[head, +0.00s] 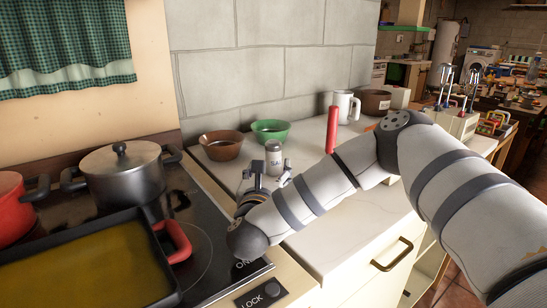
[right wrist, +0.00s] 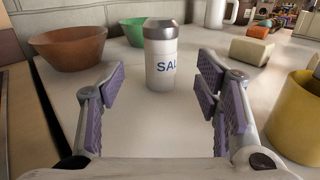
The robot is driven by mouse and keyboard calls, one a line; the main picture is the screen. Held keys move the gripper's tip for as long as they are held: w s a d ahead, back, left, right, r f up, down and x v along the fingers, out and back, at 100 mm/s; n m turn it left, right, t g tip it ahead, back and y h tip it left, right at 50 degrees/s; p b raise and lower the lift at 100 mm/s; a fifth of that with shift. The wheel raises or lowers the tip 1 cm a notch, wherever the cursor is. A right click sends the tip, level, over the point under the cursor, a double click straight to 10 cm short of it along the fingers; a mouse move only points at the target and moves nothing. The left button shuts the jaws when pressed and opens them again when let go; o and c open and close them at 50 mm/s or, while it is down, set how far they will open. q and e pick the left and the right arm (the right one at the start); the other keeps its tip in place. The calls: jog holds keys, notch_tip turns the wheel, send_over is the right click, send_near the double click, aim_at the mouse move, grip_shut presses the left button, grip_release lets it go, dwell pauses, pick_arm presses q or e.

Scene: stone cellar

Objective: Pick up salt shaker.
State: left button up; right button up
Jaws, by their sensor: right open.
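The salt shaker (head: 273,158) is a white cylinder with a grey metal top, upright on the pale counter. In the right wrist view the shaker (right wrist: 162,60) shows part of a "SAL" label and stands just beyond the fingertips, centred between them. My right gripper (head: 266,180) is close in front of the shaker, and the fingers (right wrist: 160,88) are spread apart with nothing between them. The shaker's lower part is partly hidden by my gripper in the head view. My left gripper is not in view.
A brown bowl (head: 221,146) and a green bowl (head: 271,130) stand behind the shaker. A white mug (head: 345,106) and a red upright object (head: 332,130) are farther right. A yellow container (right wrist: 298,118) is right of my gripper. The stove holds a pot (head: 123,170) and a pan (head: 90,262).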

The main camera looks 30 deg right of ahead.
aim_at(272, 159)
jog(key=x, duration=0.6)
jog(key=shift+w+d, duration=0.25)
jog(key=shift+d, duration=0.05)
grip_shut()
